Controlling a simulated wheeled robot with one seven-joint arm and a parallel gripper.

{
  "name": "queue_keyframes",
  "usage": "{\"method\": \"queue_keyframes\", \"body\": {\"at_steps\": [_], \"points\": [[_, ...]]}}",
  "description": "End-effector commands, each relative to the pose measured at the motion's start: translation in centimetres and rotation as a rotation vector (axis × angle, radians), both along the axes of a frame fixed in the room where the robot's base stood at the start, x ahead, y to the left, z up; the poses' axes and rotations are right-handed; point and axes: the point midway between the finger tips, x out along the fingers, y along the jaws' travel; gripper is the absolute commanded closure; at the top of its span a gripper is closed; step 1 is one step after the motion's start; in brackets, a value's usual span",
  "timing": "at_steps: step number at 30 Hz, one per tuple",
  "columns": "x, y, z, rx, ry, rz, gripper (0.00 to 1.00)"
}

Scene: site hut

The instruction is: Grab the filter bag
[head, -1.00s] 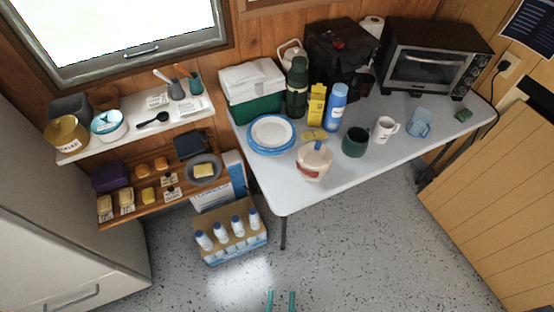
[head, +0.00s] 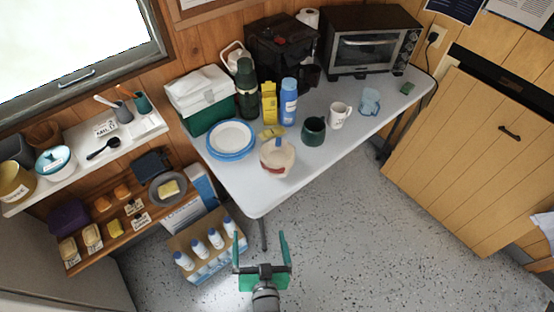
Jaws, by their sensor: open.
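My gripper (head: 260,240) is open and empty, in the lower middle of the head view. Its two green fingers point up the picture, over the floor in front of the white table (head: 232,188). I cannot tell for certain which thing is the filter bag. Candidates on the table are a yellow carton (head: 269,104), a flat yellow packet (head: 271,132) in front of it, and a whitish round container (head: 277,163) with a red band and a blue piece on top. All of them are apart from my gripper.
Blue-white plates (head: 230,137), a blue bottle (head: 288,101), a dark green mug (head: 313,131), a white mug (head: 338,115) and a blue cup (head: 370,101) crowd the table. A toaster oven (head: 369,42) stands behind. A carton of bottles (head: 205,250) stands on the floor, left of my gripper.

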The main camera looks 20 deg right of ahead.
Motion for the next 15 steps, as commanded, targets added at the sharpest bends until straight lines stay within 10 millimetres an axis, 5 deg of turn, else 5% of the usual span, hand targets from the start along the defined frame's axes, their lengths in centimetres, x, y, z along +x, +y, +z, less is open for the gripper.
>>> {"method": "queue_keyframes", "body": {"at_steps": [9,15], "points": [[10.9,-6.4,1.2,0.095,0.010,-0.145,0.00],[14.9,-9.7,2.8,0.135,0.017,-0.209,0.00]]}}
